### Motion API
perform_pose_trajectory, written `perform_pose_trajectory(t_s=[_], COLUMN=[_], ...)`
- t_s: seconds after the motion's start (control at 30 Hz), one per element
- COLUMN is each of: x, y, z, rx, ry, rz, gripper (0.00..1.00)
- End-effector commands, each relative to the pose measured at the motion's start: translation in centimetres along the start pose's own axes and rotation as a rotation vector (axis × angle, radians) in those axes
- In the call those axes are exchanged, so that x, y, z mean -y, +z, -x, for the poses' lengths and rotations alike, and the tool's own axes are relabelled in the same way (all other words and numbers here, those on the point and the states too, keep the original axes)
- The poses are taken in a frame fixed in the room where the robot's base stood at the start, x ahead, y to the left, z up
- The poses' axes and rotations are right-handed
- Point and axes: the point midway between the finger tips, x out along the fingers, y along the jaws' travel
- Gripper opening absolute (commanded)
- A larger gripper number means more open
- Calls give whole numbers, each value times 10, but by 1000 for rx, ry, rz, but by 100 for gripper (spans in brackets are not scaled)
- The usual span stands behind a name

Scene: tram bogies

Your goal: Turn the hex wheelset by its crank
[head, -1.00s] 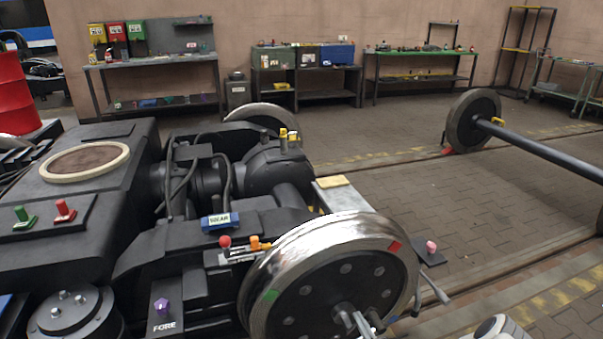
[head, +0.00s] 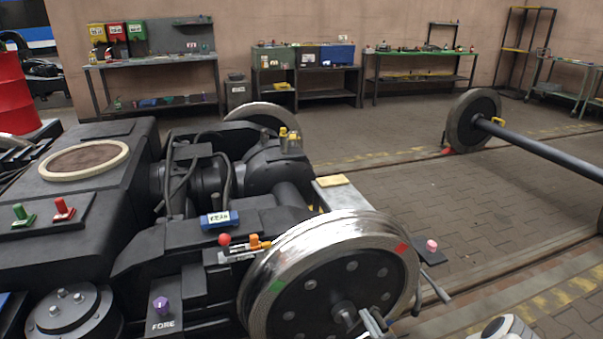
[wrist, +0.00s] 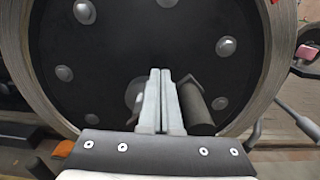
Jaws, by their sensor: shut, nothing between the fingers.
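The wheelset's near wheel (head: 318,293) stands upright at the front of the bogie in the head view. It has a bright steel rim, a dark bolted face, and a green and a red mark on the rim. The wheel face (wrist: 110,50) fills most of the wrist view. A dark cylindrical crank handle (wrist: 197,108) stands out from the face, just right of my fingers. My gripper (wrist: 160,72) is shut and empty, pointing at the wheel. I cannot tell whether a finger touches the handle. In the head view my gripper (head: 368,316) is near the hub, partly cut off.
A red-knobbed lever (head: 225,241) and an orange catch (head: 259,242) sit left of the wheel. A pink knob (head: 431,245) and a grey rod (head: 434,287) are on its right. The paved floor (head: 470,215) is clear beyond, up to a loose wheelset (head: 473,121).

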Motion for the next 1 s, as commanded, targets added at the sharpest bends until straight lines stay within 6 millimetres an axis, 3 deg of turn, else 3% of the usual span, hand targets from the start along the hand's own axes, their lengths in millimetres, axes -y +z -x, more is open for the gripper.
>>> perform_pose_trajectory(t_s=[1.0], x=[22], y=[-10], z=[0], rx=[-2], ry=[-1], rz=[1], gripper=[0])
